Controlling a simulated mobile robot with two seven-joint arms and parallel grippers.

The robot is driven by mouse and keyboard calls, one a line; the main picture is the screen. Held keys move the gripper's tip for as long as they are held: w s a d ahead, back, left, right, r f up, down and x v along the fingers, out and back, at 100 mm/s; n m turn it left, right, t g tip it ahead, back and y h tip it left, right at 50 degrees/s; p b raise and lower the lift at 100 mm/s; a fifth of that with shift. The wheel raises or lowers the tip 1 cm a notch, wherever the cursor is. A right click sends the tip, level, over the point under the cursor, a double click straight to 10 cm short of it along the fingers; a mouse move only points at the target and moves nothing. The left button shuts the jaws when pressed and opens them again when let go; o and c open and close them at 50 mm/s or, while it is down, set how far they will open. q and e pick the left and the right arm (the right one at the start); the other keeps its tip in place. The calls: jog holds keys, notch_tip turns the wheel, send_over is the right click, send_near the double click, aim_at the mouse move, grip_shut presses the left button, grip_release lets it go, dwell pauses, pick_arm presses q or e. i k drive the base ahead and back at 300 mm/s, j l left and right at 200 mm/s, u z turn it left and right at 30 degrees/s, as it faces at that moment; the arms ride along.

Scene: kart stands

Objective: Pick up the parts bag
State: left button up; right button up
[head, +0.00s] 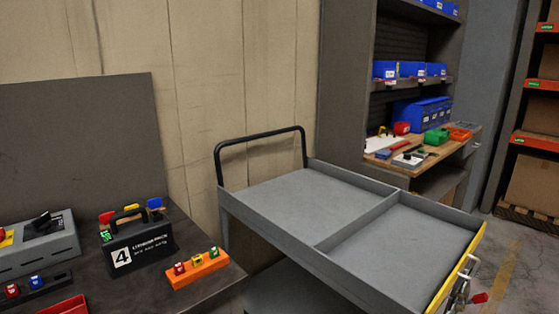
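What looks like the parts bag (138,244) is a dark, box-shaped carrier with a black top handle and a white label with a 4. It stands upright on the dark bench at the left. Red, blue and green pieces show around its top. The lettering beside the 4 is too small to read. Neither of my grippers is in the head view, and nothing is seen touching the bag.
An orange block (198,269) with small coloured pieces lies right of the bag. A grey control box (42,246) stands left. A grey two-compartment cart (285,192), its visible compartments empty, stands right of the bench. A dark panel (75,140) rises behind.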

aim_at(462, 292)
jog(key=z, duration=1.25)
jog(key=l+u, duration=0.1)
jog(key=u, duration=0.4)
jog(key=i+l+u, duration=0.1)
jog(key=l+u, duration=0.2)
jog(key=i+l+u, duration=0.1)
jog(key=l+u, duration=0.55)
jog(key=l, duration=1.3)
jog(key=k, duration=0.05)
